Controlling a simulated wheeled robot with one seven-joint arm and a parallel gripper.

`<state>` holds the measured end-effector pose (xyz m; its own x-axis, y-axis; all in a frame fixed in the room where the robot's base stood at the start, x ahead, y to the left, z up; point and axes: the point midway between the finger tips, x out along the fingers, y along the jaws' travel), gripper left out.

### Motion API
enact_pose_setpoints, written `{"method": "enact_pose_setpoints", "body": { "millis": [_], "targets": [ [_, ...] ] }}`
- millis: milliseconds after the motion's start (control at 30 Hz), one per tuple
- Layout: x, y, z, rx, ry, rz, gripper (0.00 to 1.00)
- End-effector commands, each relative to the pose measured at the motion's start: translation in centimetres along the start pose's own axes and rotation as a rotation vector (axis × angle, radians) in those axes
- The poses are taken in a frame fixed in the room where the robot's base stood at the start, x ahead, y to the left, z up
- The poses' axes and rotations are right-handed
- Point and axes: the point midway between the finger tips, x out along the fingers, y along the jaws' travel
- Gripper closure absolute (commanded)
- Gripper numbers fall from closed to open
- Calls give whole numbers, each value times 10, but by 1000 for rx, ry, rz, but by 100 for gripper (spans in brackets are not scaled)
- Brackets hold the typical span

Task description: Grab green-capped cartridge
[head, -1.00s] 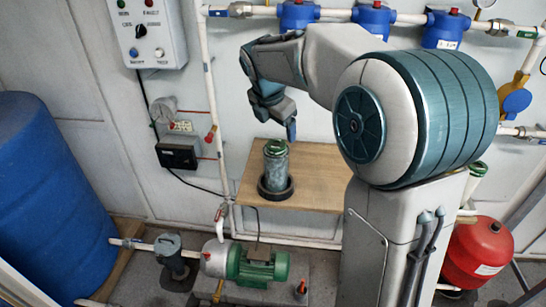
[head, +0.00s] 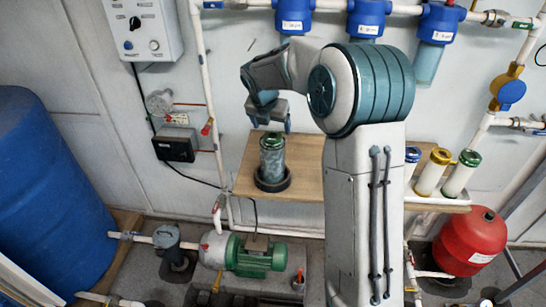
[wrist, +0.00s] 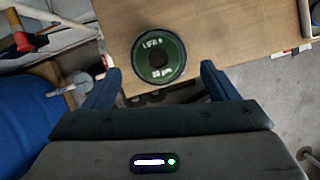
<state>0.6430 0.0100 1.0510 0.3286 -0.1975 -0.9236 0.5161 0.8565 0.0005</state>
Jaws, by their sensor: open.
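A grey, dirty-looking cartridge with a green cap (head: 272,155) stands upright in a black round holder (head: 258,184) on the wooden table. My gripper (head: 271,122) is open and empty, just above this cartridge. In the wrist view, the green cap (wrist: 159,56) with white lettering lies between and slightly beyond the two blue fingers of my gripper (wrist: 162,72). The fingers appear apart from it. A second green-capped cartridge, with a pale body (head: 459,178), stands at the right end of the table, right of my arm.
The wooden table (head: 306,180) is clear right of the holder. Pipes and blue filter housings (head: 364,18) line the wall behind.

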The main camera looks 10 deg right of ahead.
Motion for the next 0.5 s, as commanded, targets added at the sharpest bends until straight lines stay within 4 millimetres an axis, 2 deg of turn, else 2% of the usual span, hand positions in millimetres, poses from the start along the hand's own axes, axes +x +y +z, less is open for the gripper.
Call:
{"method": "enact_pose_setpoints", "body": {
  "millis": [300,500],
  "targets": [
    [43,3,-6,-1,3,-1,20],
    [49,3,-6,-1,0,1,20]
  ]
}}
